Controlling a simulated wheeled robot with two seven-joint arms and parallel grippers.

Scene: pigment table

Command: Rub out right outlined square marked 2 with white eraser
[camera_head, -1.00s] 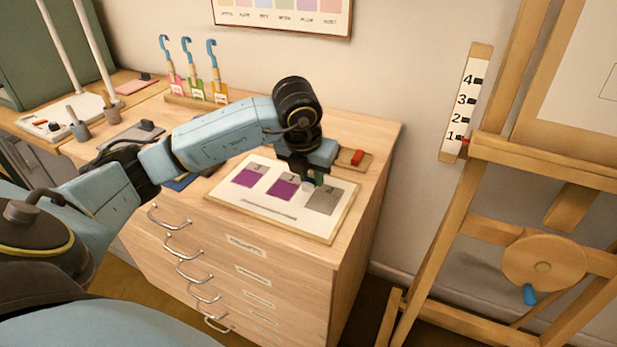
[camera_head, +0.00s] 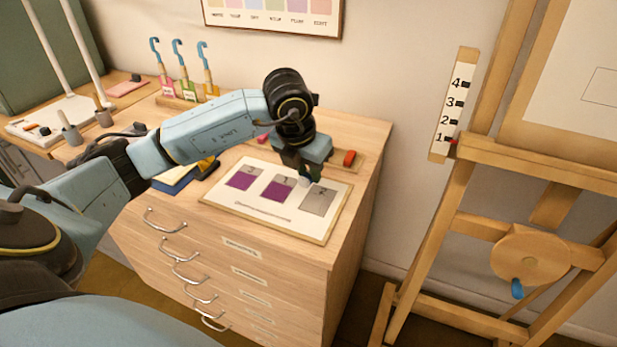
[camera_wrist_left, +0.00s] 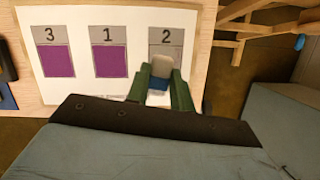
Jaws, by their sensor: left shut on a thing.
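The sheet (camera_head: 235,205) lies on top of the drawer cabinet. It carries three outlined squares, marked 3, 1 and 2. The right square marked 2 (camera_head: 319,201) is filled grey; it also shows in the left wrist view (camera_wrist_left: 167,36), its lower part hidden by the eraser and fingers. The squares marked 3 (camera_wrist_left: 56,60) and 1 (camera_wrist_left: 109,61) are purple below their grey number strips. My left gripper (camera_wrist_left: 160,78) is shut on the white eraser (camera_wrist_left: 161,65), which has a blue sleeve. The eraser is over square 2's lower part; I cannot tell whether it touches.
A red block on a small board (camera_head: 349,158) is behind the gripper. A dark blue item (camera_head: 178,180) lies left of the sheet. Blue-hooked tools (camera_head: 180,70) stand at the back. A wooden easel (camera_head: 455,200) stands to the right.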

